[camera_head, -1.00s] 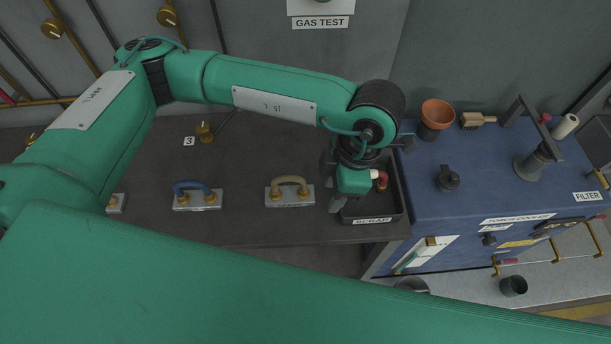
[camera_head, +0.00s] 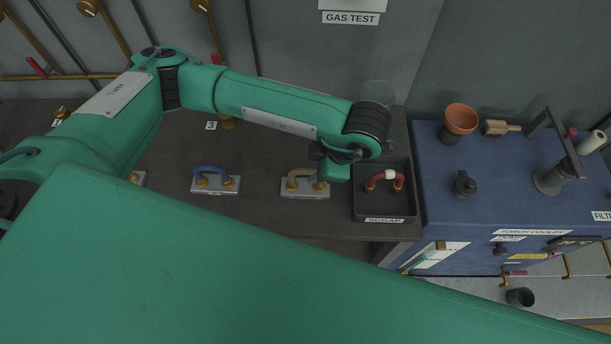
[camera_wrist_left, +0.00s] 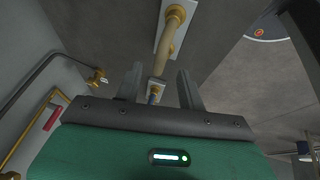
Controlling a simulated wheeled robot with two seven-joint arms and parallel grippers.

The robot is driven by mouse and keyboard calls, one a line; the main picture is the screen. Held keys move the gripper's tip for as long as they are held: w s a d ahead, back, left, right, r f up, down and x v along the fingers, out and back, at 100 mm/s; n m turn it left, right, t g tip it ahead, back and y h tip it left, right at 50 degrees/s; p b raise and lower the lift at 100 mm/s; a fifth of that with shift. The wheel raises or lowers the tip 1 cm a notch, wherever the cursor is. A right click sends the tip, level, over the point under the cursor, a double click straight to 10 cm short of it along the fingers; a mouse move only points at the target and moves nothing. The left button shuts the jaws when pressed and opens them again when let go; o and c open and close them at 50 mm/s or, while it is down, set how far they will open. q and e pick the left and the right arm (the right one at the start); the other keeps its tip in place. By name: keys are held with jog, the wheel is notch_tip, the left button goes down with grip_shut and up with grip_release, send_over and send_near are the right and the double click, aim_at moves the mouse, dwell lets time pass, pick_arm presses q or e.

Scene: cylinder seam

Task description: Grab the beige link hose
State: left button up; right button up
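The beige link hose (camera_head: 302,174) is a small arch on brass fittings on a pale plate (camera_head: 305,193) on the dark bench. My left gripper (camera_head: 328,165) is just right of and above it in the head view, partly covering its right end. Its fingers are hard to make out there. In the left wrist view my left gripper (camera_wrist_left: 160,72) has its two fingers apart with nothing held. The beige link hose (camera_wrist_left: 170,43) shows there beyond and between the fingertips, apart from them. My right gripper is not in view.
A blue hose (camera_head: 212,173) on a plate stands to the left. A red hose with a white band (camera_head: 386,177) lies in the scrap tray (camera_head: 385,212) to the right. A blue cabinet (camera_head: 440,205) adjoins the tray. My green arm hides the front bench.

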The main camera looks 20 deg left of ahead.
aim_at(310, 171)
pick_arm(q)
jog(key=shift+p+x, duration=0.7)
jog(key=shift+x, duration=1.95)
jog(key=shift+d, duration=0.1)
jog(key=shift+c, duration=0.4)
grip_shut()
